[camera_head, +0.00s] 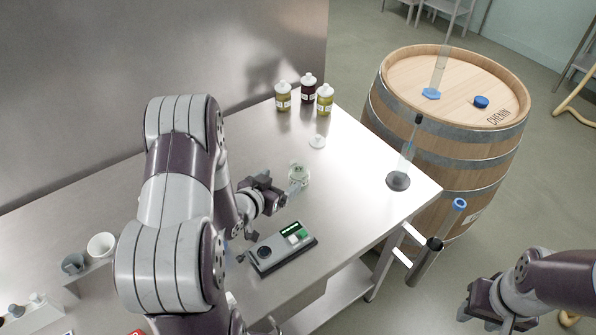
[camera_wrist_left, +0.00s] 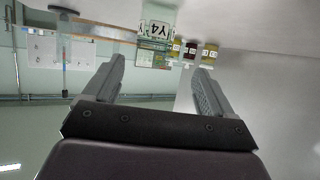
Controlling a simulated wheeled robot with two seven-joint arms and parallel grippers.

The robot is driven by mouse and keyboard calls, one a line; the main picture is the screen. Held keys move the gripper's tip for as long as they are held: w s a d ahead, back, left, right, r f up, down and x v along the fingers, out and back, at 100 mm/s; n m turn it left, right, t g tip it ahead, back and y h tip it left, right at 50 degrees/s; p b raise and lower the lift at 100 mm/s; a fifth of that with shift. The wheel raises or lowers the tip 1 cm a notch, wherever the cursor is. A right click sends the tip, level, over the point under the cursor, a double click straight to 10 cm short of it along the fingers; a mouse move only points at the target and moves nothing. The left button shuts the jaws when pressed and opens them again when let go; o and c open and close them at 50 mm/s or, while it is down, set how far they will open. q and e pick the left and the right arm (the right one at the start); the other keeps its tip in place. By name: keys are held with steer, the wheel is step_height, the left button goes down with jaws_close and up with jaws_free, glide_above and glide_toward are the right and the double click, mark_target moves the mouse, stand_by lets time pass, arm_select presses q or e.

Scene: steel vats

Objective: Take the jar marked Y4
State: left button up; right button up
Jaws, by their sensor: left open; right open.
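The jar marked Y4 (camera_wrist_left: 158,28) shows its label upside down in the left wrist view, ahead of the space between my left fingers. In the head view a clear glass jar (camera_head: 299,174) stands on the steel table, just beyond my left gripper (camera_head: 276,209). The label cannot be read there. My left gripper is open and empty, low over the table; its fingers also show in the left wrist view (camera_wrist_left: 161,70). My right gripper (camera_head: 487,316) is open and empty, off the table at the lower right.
Several capped bottles (camera_head: 309,88) stand at the table's back. A white lid-like piece (camera_head: 317,141) lies behind the jar. A black device (camera_head: 281,249) sits in front of my left gripper. A glass cylinder (camera_head: 404,165) stands near the right edge, beside a barrel (camera_head: 440,130).

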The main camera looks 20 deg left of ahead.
mark_target(303, 167)
arm_select(q)
steer(key=w, duration=0.1)
steer(key=d, duration=0.1)
steer(key=w, duration=0.1)
steer(key=shift+w+d+f, duration=0.25)
steer(key=shift+w+f, duration=0.1)
steer(key=x, duration=0.1)
steer(key=p+x, duration=0.1)
steer(key=x, duration=0.2)
steer(key=shift+w+a+f, duration=0.15)
steer(key=shift+w+a, duration=0.05)
steer(key=shift+a, duration=0.1)
steer(key=x, duration=0.1)
steer(key=p+x, duration=0.1)
steer(key=x, duration=0.1)
steer(key=shift+w+d, duration=0.25)
steer(key=shift+w, duration=0.1)
steer(key=shift+w+f, duration=0.15)
steer(key=shift+w, duration=0.1)
steer(key=c, duration=1.1)
arm_select(e)
steer(key=shift+s+d+r, duration=0.15)
steer(key=shift+d+r, duration=0.05)
steer(key=shift+r, duration=0.4)
steer(key=shift+s+d+r, duration=0.1)
steer(key=shift+d+r, duration=0.05)
steer(key=shift+r, duration=0.45)
